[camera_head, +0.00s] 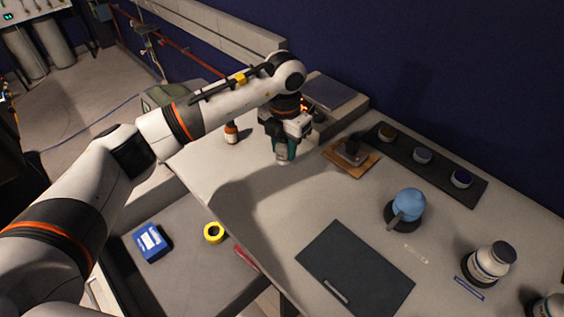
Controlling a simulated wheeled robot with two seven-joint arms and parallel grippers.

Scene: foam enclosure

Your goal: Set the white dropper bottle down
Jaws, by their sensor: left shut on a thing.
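My left gripper (284,148) reaches down over the far left part of the grey table (220,170). It is shut on a small pale object, which I take to be the white dropper bottle (282,158). Only the lower part of the bottle shows below the teal fingers; the gripper hides the rest. The bottle looks roughly upright and close to the tabletop, but I cannot tell whether it touches. My right gripper is not in view.
An amber bottle (231,134) stands left of the gripper. The table's front-left is clear.

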